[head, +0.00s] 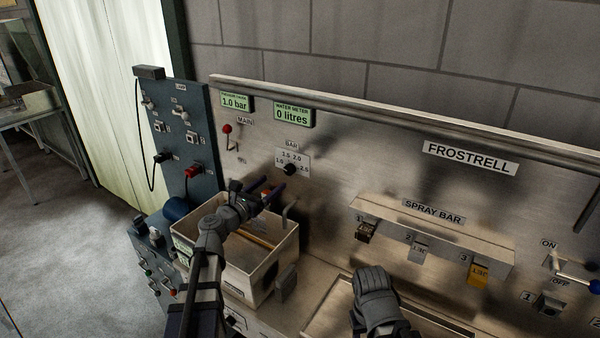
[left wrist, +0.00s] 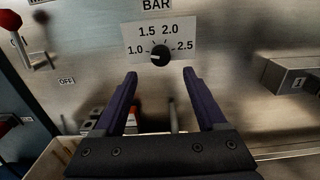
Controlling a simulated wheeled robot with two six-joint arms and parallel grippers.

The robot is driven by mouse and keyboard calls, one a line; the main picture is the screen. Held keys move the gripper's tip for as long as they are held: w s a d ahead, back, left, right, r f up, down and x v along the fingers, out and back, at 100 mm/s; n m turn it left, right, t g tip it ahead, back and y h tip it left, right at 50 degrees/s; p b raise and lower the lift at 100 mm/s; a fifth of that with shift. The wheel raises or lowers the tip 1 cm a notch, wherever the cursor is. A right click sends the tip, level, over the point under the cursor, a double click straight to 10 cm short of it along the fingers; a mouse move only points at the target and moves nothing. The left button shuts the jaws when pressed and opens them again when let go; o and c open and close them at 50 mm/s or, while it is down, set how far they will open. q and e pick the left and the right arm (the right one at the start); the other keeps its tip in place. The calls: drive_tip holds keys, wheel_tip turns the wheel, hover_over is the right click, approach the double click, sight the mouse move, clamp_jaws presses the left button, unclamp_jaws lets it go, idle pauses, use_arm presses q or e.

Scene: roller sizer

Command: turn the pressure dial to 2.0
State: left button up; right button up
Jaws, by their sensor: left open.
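The pressure dial (head: 291,169) is a small black round knob on a white scale plate marked 1.0, 1.5, 2.0 and 2.5, under the label BAR. In the left wrist view the dial (left wrist: 160,56) has its light mark pointing left, toward 1.0. The green pressure display (head: 235,102) reads 1.0 bar. My left gripper (head: 269,188) is open and empty, just in front of and below the dial. In the left wrist view its two dark fingers (left wrist: 160,76) stand apart, with the dial above and between their tips.
An open box (head: 278,259) stands below my left gripper. A red-knobbed MAIN lever (head: 227,130) is left of the dial, and a bent grey pipe (head: 288,210) is below it. The spray bar housing (head: 435,235) juts out at right. The panel around the dial is flat.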

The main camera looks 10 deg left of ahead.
sight(287, 171)
use_arm(q)
drive_tip(key=shift+x, duration=3.95)
clamp_jaws()
